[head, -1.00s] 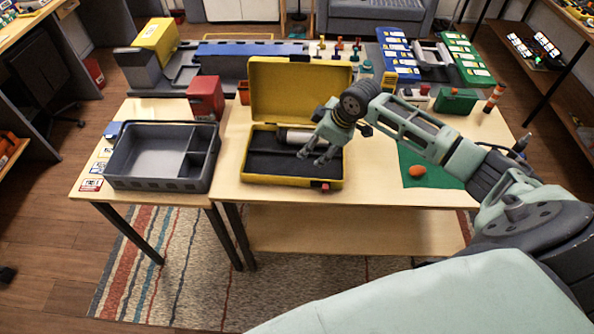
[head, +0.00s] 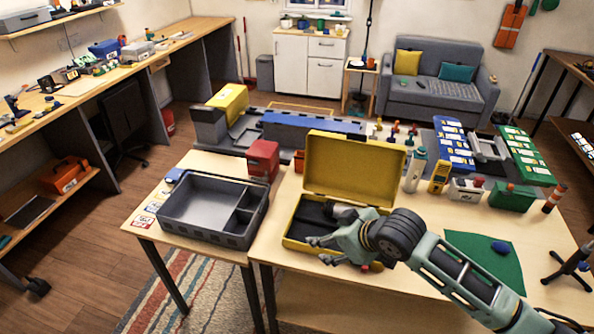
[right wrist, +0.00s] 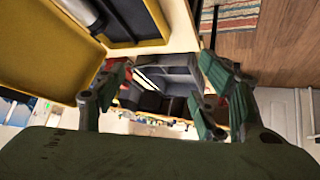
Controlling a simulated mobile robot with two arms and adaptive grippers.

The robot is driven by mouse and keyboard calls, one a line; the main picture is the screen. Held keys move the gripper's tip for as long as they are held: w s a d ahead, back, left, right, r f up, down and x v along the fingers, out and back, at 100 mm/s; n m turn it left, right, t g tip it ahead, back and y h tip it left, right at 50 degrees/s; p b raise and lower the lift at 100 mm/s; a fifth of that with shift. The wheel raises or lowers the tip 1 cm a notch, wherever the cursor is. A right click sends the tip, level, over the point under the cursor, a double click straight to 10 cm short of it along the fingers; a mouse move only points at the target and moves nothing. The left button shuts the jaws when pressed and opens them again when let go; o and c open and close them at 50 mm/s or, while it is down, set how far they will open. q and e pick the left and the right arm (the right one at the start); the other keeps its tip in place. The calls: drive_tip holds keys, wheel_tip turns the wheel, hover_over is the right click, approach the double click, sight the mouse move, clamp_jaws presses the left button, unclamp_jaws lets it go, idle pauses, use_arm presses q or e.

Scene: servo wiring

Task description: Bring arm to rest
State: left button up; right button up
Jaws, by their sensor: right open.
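My right gripper (head: 318,250) reaches in from the right, low over the front of the open yellow case (head: 355,168). Its fingers are spread and nothing shows between them. In the right wrist view my right gripper (right wrist: 163,90) also has its fingers wide apart and empty, with the yellow case (right wrist: 40,45) at the upper left. The case's dark interior (head: 312,213) is partly hidden by the gripper. My left gripper is not in view.
A grey divided tray (head: 200,233) stands left of the case, with a red box (head: 263,160) behind it. A green mat (head: 485,260) bearing a blue item (head: 500,247) lies at the right. A white bottle (head: 415,170) and yellow meter (head: 440,175) stand behind my arm.

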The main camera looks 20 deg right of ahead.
drive_tip(key=s+a+f+m+g+h, duration=0.15)
drive_tip(key=s+f, duration=0.25)
drive_tip(key=s, duration=0.9)
drive_tip(key=s+a+f+m+g+h, duration=0.1)
drive_tip(key=s+a+f+m+g, duration=0.2)
drive_tip(key=s, duration=0.9)
drive_tip(key=s+d+f+g+b, duration=0.15)
drive_tip(key=f+b, duration=0.25)
drive_tip(key=f, duration=1.5)
drive_tip(key=s+f+b, duration=0.2)
drive_tip(key=f+b, duration=0.3)
drive_tip(key=f, duration=1.4)
drive_tip(key=s+d+f+b, duration=0.1)
drive_tip(key=s+f+b, duration=0.1)
drive_tip(key=s+f, duration=0.6)
drive_tip(key=s+d+f+g+b, duration=0.1)
drive_tip(key=s+d+f+b, duration=0.1)
drive_tip(key=s+f, duration=0.6)
wheel_tip(320, 180, down, 4)
drive_tip(key=shift+s+r+n+b, duration=0.15)
drive_tip(key=shift+n+b, duration=0.2)
drive_tip(key=shift+b, duration=0.4)
drive_tip(key=shift+d, duration=0.1)
